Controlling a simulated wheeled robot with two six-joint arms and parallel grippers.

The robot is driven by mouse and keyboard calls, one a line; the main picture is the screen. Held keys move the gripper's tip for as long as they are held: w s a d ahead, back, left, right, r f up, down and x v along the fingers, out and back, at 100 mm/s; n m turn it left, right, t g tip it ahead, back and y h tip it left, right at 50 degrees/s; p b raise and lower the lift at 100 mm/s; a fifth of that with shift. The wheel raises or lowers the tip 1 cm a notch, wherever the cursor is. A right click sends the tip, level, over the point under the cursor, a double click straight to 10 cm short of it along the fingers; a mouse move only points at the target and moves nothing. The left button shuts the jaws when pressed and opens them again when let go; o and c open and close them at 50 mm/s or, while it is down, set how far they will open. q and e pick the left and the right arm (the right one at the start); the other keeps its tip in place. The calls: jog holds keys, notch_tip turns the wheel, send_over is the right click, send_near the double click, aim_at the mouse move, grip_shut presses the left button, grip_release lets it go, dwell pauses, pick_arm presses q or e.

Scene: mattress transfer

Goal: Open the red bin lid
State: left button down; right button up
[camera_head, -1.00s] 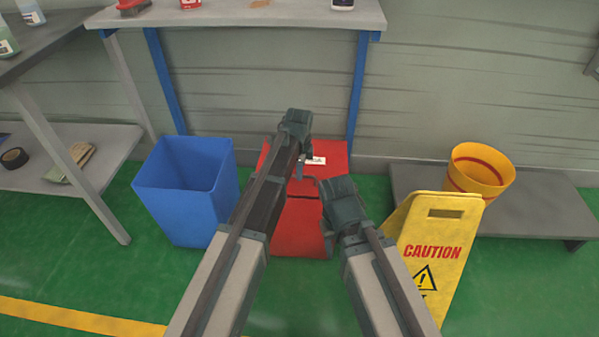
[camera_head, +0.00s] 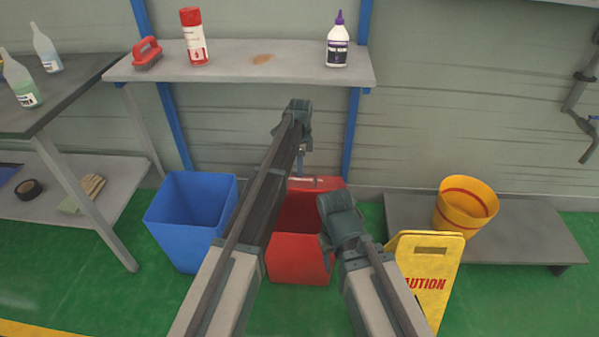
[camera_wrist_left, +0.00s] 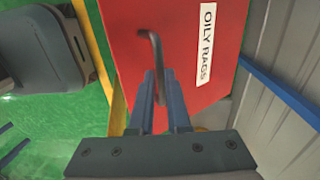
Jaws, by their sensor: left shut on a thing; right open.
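The red bin (camera_head: 300,258) stands on the green floor below the shelf. Its mouth shows as a dark red opening, and the lid (camera_head: 328,183) is tilted up at the back. In the left wrist view, the lid (camera_wrist_left: 180,45) has a white "OILY RAGS" label and a bent grey handle (camera_wrist_left: 156,55). My left gripper (camera_head: 301,150) is above the back of the bin, and its fingers (camera_wrist_left: 160,90) are shut on the handle. My right gripper (camera_head: 325,243) is open and empty over the bin's right front. My arms hide parts of the bin.
A blue bin (camera_head: 190,220) stands left of the red bin. A yellow caution sign (camera_head: 430,270) and a yellow bucket (camera_head: 465,205) on a low grey platform (camera_head: 525,225) are to the right. A shelf (camera_head: 230,68) with bottles and a brush is above the bins.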

pick_arm(q)
jog(key=shift+w, duration=0.75)
jog(key=c, duration=1.3)
grip_release()
jog(key=o, duration=0.4)
jog(key=shift+w+f, duration=0.1)
jog(key=shift+f, duration=0.05)
jog(key=shift+s, duration=0.2)
jog(key=shift+r+p, duration=0.7)
jog(key=r+p, duration=1.2)
jog(key=shift+w+r, duration=0.2)
jog(key=shift+w, duration=0.2)
